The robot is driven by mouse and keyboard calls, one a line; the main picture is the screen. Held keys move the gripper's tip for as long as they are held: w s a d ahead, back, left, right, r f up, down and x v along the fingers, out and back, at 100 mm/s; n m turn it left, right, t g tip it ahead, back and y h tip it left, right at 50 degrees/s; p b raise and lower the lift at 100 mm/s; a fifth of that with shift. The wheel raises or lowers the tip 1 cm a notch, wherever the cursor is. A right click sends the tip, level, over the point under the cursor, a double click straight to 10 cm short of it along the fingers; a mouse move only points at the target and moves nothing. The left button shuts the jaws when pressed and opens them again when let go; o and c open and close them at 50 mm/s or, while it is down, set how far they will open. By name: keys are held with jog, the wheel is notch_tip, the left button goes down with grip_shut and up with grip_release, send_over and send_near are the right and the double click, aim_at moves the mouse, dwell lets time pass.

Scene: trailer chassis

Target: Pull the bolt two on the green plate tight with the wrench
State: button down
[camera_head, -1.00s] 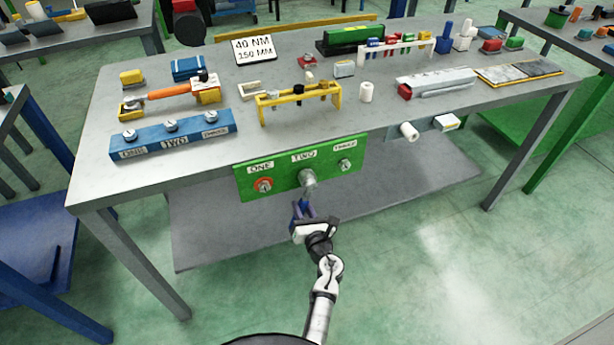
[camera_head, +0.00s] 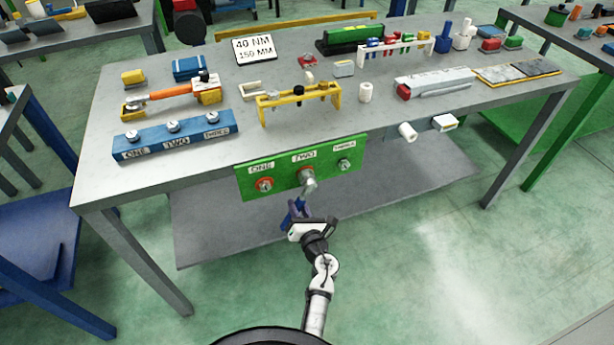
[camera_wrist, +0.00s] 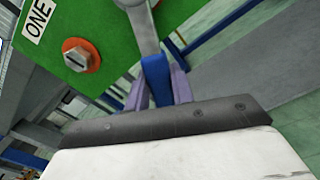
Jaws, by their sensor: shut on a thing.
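The green plate (camera_head: 258,187) hangs at the table's front edge, with bolts labelled ONE, TWO and THREE. My gripper (camera_head: 297,212) is below the plate, shut on the wrench's blue handle (camera_wrist: 155,78). In the wrist view the grey shank (camera_wrist: 146,32) runs up out of the picture, so bolt two is hidden there. Bolt one (camera_wrist: 77,56) shows with its orange ring.
On the table (camera_head: 110,187) stand a blue block (camera_head: 150,153) with several bolts, a yellow rack (camera_head: 265,112), an orange-handled tool (camera_head: 170,93) and a 40 NM sign (camera_head: 253,49). A grey lower shelf (camera_head: 210,235) lies under the plate. The floor in front is open.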

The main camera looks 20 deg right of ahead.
jog(key=shift+d+b, duration=0.2)
jog(key=shift+b, duration=0.1)
dwell(0.4)
jog(key=shift+s+d, duration=0.1)
jog(key=shift+s, duration=2.9)
jog(key=shift+s+n, duration=0.1)
jog(key=shift+n, duration=0.2)
